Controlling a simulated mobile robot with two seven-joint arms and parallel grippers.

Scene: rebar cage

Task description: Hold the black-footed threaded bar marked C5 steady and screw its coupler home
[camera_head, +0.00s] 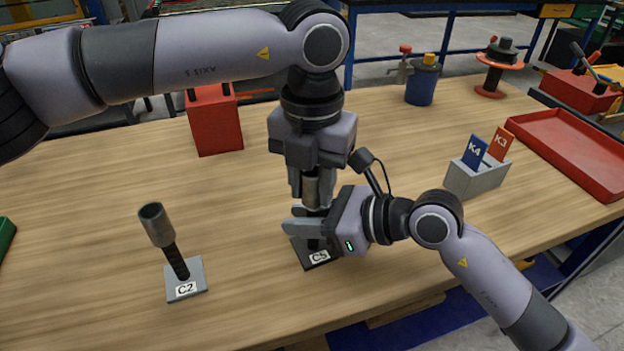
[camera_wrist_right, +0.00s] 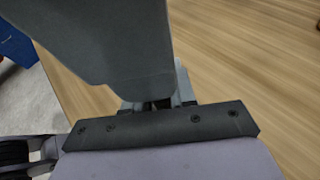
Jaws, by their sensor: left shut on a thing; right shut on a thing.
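The threaded bar marked C5 stands on a black foot (camera_head: 320,258) near the front middle of the table; most of the bar is hidden by my grippers. A grey metal coupler (camera_head: 318,188) is around its upper part. My left gripper (camera_head: 311,190) points straight down from above and is shut on the coupler. My right gripper (camera_head: 308,222) comes in level from the right, lower down, and is shut on the bar just above the foot. In the right wrist view the dark finger (camera_wrist_right: 110,45) fills much of the picture and the grasp itself is mostly hidden.
A second bar, C2 (camera_head: 176,258), with a tilted coupler (camera_head: 156,224) on top, stands on a grey foot to the left. A red box (camera_head: 214,125), blue pot (camera_head: 421,84), grey card holder (camera_head: 474,182) and red tray (camera_head: 570,150) stand farther back. Clear wood lies between them.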

